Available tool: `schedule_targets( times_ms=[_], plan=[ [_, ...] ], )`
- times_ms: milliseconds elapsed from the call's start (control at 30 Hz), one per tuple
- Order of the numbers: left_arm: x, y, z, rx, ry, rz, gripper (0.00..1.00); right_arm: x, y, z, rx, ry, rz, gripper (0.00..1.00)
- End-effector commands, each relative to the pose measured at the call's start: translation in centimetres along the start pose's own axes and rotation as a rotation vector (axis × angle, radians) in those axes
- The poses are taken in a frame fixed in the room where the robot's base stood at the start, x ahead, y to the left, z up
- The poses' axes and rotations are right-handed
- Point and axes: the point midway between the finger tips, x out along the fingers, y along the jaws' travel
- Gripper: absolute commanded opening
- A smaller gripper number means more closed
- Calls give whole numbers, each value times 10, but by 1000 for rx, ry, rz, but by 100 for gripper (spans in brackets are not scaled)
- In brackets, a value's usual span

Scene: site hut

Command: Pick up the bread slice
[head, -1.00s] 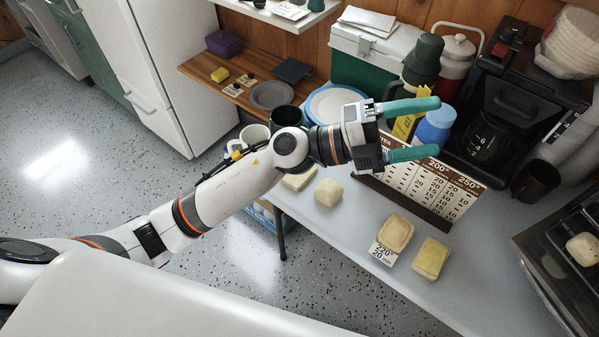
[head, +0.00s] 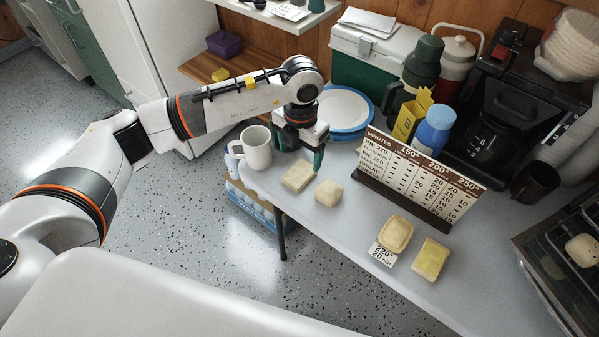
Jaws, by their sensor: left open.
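A pale, flat, squarish piece that looks like the bread slice (head: 298,176) lies on the grey counter near its front left edge. My left gripper (head: 302,160) points down just behind and above it, open, with nothing seen between its fingers. One teal finger shows clearly on the right; the other is hard to make out against dark green behind it. I cannot tell whether a fingertip touches the counter. My right gripper is not in view.
A rounded bun (head: 328,193) sits right beside the slice, and a white mug (head: 257,148) stands to its left. A baking-time board (head: 420,178) stands behind to the right. A pie (head: 396,233) and a yellow-topped piece (head: 431,259) lie further right. Blue-rimmed plates (head: 345,108) are behind.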

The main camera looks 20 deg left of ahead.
Motion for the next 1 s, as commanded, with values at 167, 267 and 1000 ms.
schedule_targets(
  times_ms=[167, 267, 1000],
  plan=[
    [20, 0, 0, 1, 0, 2, 78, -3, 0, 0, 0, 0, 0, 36],
    [26, 0, 0, 1, 0, 3, 78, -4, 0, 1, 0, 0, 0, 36],
    [74, -4, -3, 2, 2, 3, 60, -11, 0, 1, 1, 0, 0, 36]
  ],
)
